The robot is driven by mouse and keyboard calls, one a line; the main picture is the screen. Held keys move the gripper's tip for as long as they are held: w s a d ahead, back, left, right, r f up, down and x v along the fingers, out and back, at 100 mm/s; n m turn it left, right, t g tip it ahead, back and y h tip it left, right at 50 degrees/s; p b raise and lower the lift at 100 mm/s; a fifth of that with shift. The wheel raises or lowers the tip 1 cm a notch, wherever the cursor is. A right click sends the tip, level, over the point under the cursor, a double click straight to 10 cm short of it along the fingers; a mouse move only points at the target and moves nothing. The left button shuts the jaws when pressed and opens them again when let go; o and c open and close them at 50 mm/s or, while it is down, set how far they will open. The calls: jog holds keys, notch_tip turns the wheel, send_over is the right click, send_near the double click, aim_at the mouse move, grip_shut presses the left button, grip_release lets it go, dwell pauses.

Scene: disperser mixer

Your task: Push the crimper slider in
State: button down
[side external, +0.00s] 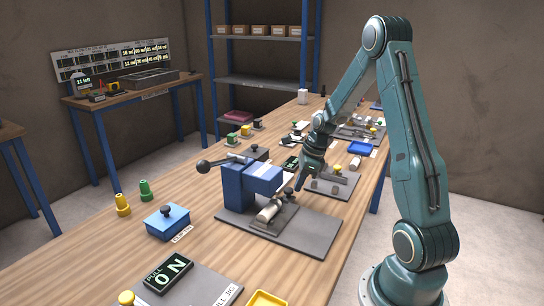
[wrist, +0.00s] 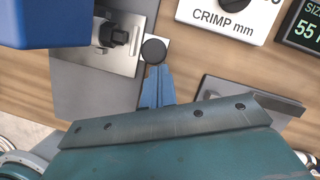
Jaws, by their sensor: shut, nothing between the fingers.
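The crimper is a blue block (side external: 248,185) on a grey base plate (side external: 310,235), with a black-knobbed lever at its left. Its slider is a silver plate (side external: 276,218) with a round black knob (side external: 288,191) at its right end. In the wrist view the knob (wrist: 154,51) sits on a light tab beside the silver plate (wrist: 95,50), with the blue block (wrist: 45,22) at upper left. My gripper (side external: 298,187) points down, its fingers closed and empty. In the wrist view its fingertips (wrist: 158,70) are right beside the knob; I cannot tell whether they touch.
Other fixtures (side external: 334,181) stand behind my gripper. In the wrist view a CRIMP mm box (wrist: 225,15) is at upper right.

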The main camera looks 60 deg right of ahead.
jog(key=shift+w, duration=1.05)
jog(key=shift+w+a, duration=0.1)
jog(key=shift+s+d+r, duration=0.1)
jog(key=shift+s+d, duration=0.2)
jog(key=shift+s, duration=0.2)
jog(key=s, duration=0.1)
jog(key=s+d, duration=0.1)
jog(key=s, duration=0.1)
jog(key=shift+d+r, duration=0.25)
jog(key=v, duration=1)
